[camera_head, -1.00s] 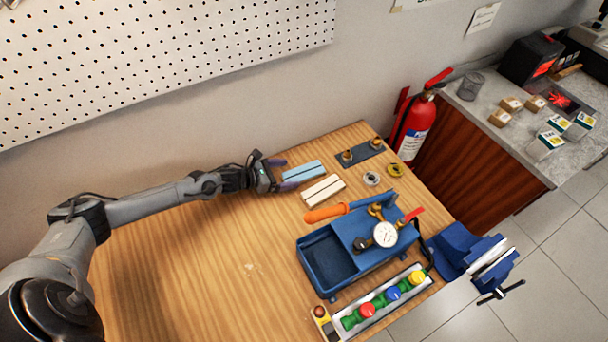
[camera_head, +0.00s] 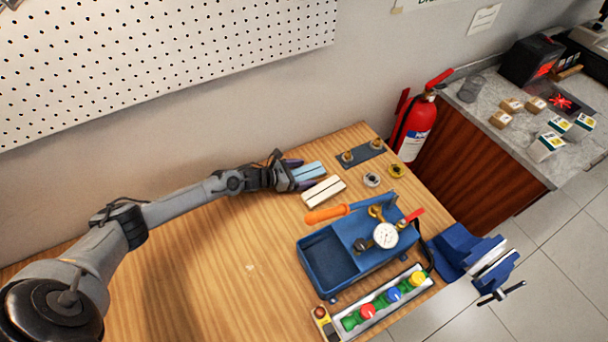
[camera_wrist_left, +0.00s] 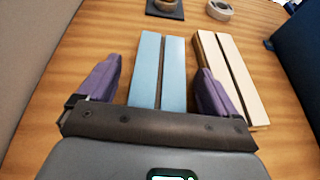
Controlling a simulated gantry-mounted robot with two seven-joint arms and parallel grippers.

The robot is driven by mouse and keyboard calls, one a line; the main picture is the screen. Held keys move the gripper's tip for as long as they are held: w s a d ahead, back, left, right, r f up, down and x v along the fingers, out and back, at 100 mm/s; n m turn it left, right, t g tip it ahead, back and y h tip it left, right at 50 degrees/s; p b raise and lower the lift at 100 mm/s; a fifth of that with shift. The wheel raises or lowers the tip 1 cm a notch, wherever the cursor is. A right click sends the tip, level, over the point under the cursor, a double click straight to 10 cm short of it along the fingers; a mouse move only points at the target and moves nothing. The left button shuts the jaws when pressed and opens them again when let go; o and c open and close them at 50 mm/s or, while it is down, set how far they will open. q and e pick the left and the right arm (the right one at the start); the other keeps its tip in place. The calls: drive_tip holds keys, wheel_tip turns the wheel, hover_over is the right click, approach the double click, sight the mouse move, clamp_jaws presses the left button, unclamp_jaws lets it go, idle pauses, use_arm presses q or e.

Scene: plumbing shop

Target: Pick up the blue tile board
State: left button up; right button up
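The blue tile board (camera_head: 310,170) is a light blue slab with a dark groove along its middle, lying flat on the wooden table. In the left wrist view the blue tile board (camera_wrist_left: 158,75) lies between the two purple fingers of my left gripper (camera_wrist_left: 157,88). The fingers are spread, with a gap of bare wood on each side of the board. In the head view my left gripper (camera_head: 299,170) is at the board's left end. My right gripper is in neither view.
A cream tile board (camera_head: 324,191) lies close beside the blue one; the right finger is near it. A dark plate with brass fittings (camera_head: 362,153) is behind. The table's left is clear.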

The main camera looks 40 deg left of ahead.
use_arm(q)
drive_tip(key=c, duration=1.1)
drive_tip(key=shift+r, duration=0.1)
